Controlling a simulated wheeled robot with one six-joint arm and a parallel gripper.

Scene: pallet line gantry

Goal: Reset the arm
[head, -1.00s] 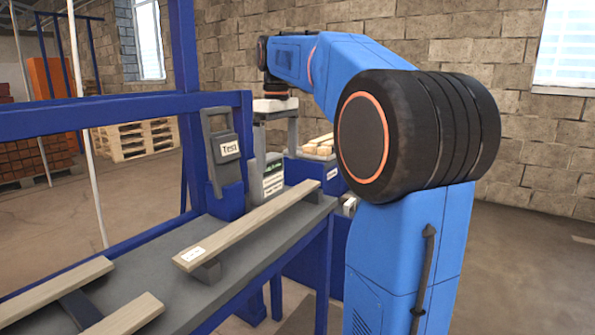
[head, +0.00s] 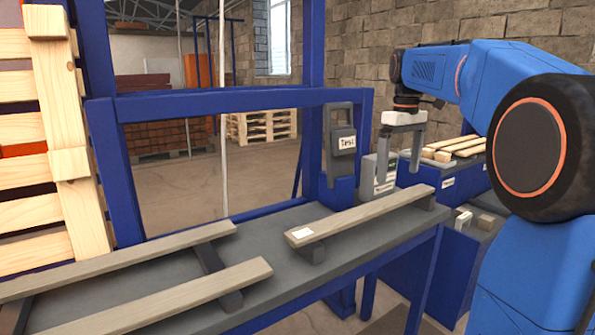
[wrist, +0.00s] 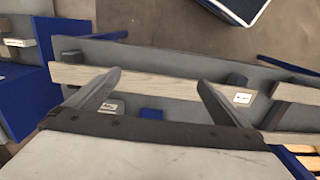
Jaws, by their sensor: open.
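My gripper (head: 399,160) hangs from my blue arm, pointing down, beyond the right far end of the grey table (head: 350,262) in the head view. In the wrist view my gripper (wrist: 158,82) has its two dark fingers spread wide with nothing between them. A wooden plank (head: 365,215) with a white label lies on dark supports on the table, and the wrist view shows the plank (wrist: 160,82) below and beyond the fingers, apart from them. My forearm reaches in from the right and is bent at the elbow.
A grey holder marked "Test" (head: 341,140) stands on the blue frame (head: 240,100) behind the table. Two more planks (head: 160,295) lie at the table's left. A wooden pallet (head: 62,130) stands upright at far left.

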